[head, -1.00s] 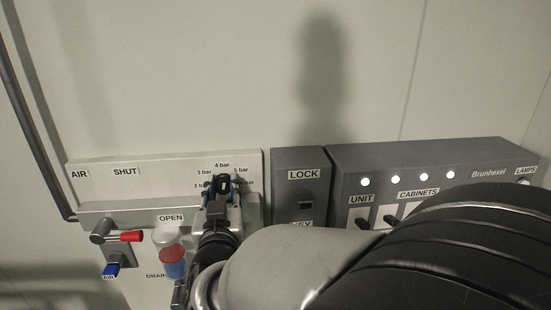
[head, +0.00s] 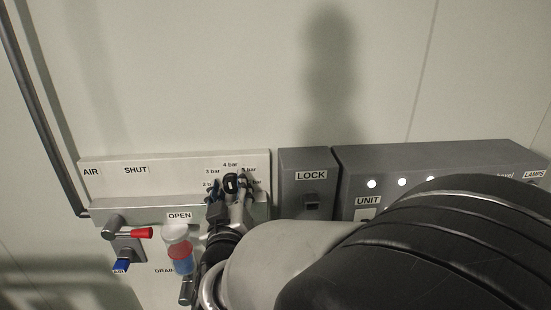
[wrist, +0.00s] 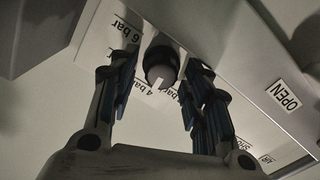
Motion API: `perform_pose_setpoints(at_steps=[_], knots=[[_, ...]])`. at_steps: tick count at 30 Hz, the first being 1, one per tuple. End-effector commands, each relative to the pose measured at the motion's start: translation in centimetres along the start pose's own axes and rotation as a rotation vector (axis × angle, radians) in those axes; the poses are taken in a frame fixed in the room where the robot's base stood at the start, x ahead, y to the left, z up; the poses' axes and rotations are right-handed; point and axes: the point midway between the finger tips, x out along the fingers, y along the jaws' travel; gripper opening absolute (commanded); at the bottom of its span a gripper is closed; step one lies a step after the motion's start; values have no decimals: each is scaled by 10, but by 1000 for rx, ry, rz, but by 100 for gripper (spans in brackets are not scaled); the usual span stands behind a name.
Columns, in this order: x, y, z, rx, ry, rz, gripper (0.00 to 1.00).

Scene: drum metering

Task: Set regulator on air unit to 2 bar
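The regulator knob (head: 231,182) is a small dark round knob on the light air unit (head: 112,164), with bar labels in an arc around it. In the wrist view the knob (wrist: 161,65) has a pale face with a white mark, which seems to point towards the 4 bar label. My gripper (head: 229,187) is at the knob. In the wrist view my gripper (wrist: 161,84) has its two blue-padded fingers spread, one on each side of the knob, with visible gaps. Parts of the 2, 5 and 6 bar labels are hidden by the fingers.
A grey lock box (head: 305,184) and the cabinet panel (head: 430,160) stand to the right. The wall above is clear.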

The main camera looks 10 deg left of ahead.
Motion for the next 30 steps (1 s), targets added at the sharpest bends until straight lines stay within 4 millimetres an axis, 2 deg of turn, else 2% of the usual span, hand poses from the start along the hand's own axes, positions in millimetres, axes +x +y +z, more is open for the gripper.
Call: perform_pose_setpoints(at_steps=[9, 13, 17, 24, 30], knots=[[-1, 0, 0, 0, -1, -1, 48], [-10, -1, -1, 0, 1, -3, 48], [-32, -1, -1, 0, 1, -5, 48], [-84, -2, -1, 0, 2, -5, 48], [-112, -1, 0, 1, 1, -3, 48]])
